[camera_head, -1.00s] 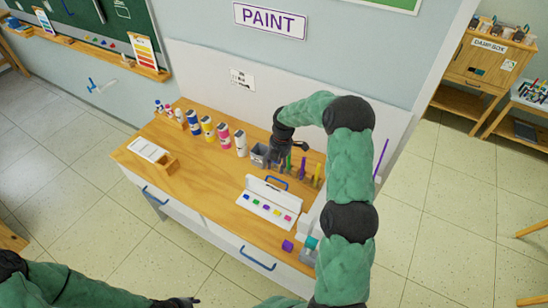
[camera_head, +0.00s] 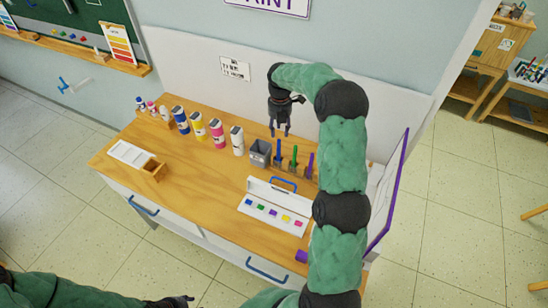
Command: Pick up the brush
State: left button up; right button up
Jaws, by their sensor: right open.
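Several upright brush-like items stand in a row near the back of the wooden table: a blue one (camera_head: 279,147), a green one (camera_head: 294,154) and a purple one (camera_head: 310,163). Which is the task's brush, I cannot tell. My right gripper (camera_head: 280,132) is open and points down, its fingertips close above the top of the blue one. Whether they touch it is unclear. My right arm covers the right end of the row. My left gripper (camera_head: 184,300) is low at the bottom edge, away from the table; its jaws are too small to read.
A grey cup (camera_head: 260,153) stands left of the row, beside a white bottle (camera_head: 237,141) and several paint bottles. An open white paint box (camera_head: 272,212) lies in front. The table's front middle is clear.

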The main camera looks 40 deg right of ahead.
aim_at(279, 148)
jog(key=shift+w+f, duration=0.15)
jog(key=shift+f, duration=0.75)
notch_tip(279, 148, down, 9)
jog(key=shift+f+b, duration=0.2)
jog(key=shift+b, duration=0.65)
grip_shut()
